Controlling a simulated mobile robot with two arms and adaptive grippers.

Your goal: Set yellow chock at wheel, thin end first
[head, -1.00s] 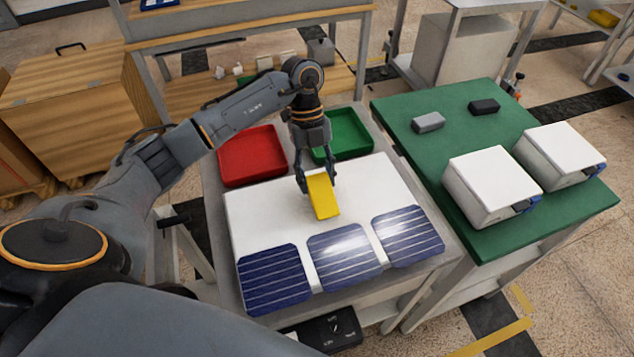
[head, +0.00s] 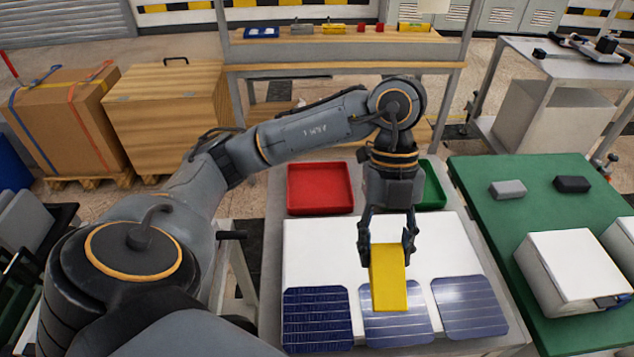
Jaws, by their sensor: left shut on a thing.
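The yellow chock (head: 389,280) is a block held in my left gripper (head: 388,245), which points down with its fingers on either side of the block. The chock hangs in front of the white board and the middle solar cell; its height above them is hard to tell. Which end of the chock is thin cannot be told from here. No wheel can be made out in the head view. My right gripper is not in view.
Dark blue solar cells (head: 318,318) lie along the near edge of the white board (head: 310,258). A red tray (head: 320,187) and a green tray (head: 432,187) stand behind. A green-topped table (head: 500,222) with white boxes (head: 572,266) is at the right.

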